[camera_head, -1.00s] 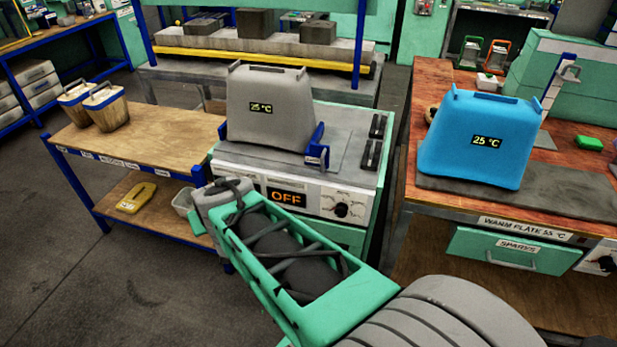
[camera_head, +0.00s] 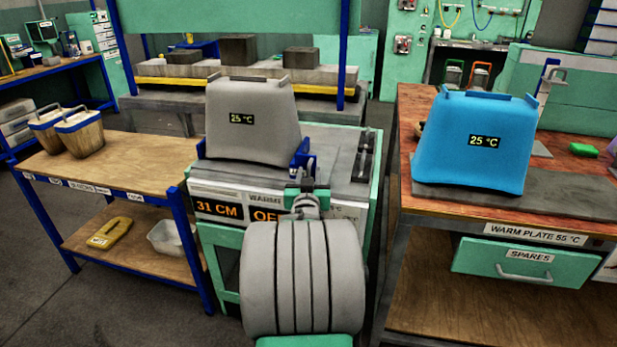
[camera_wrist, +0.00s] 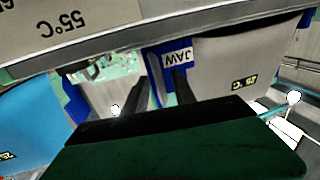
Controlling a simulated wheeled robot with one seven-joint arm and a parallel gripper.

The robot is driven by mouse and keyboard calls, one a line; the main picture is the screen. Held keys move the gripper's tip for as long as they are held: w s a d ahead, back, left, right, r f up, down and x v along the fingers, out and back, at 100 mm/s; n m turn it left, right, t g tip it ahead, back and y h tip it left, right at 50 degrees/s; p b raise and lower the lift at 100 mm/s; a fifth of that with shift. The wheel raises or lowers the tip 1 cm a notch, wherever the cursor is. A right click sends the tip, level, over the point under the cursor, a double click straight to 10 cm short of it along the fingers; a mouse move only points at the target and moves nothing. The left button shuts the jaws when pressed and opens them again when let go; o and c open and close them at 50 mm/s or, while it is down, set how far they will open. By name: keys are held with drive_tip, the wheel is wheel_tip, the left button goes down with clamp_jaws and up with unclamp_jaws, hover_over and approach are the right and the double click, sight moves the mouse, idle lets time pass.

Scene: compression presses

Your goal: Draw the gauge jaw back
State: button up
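The gauge jaw (camera_head: 302,155) is a small blue upright piece on the press top, at the right side of the grey tapered block (camera_head: 250,120), which reads 25 °C. In the wrist view its blue face with a JAW label (camera_wrist: 177,58) shows close to the fingers. My gripper (camera_wrist: 161,88) has two dark fingers standing apart, with part of the blue jaw showing between or just behind them. I cannot tell whether they touch it. In the head view my wrist hides most of the gripper, just in front of the jaw.
An orange display (camera_head: 219,209) reads 31 CM; the OFF display is partly hidden by my arm. A blue block (camera_head: 475,140) stands on the warm plate (camera_head: 570,200) to the right. A wooden bench (camera_head: 130,165) with two buckets is at left.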

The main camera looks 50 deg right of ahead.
drive_tip(key=shift+c, duration=0.2)
clamp_jaws()
idle(1.2)
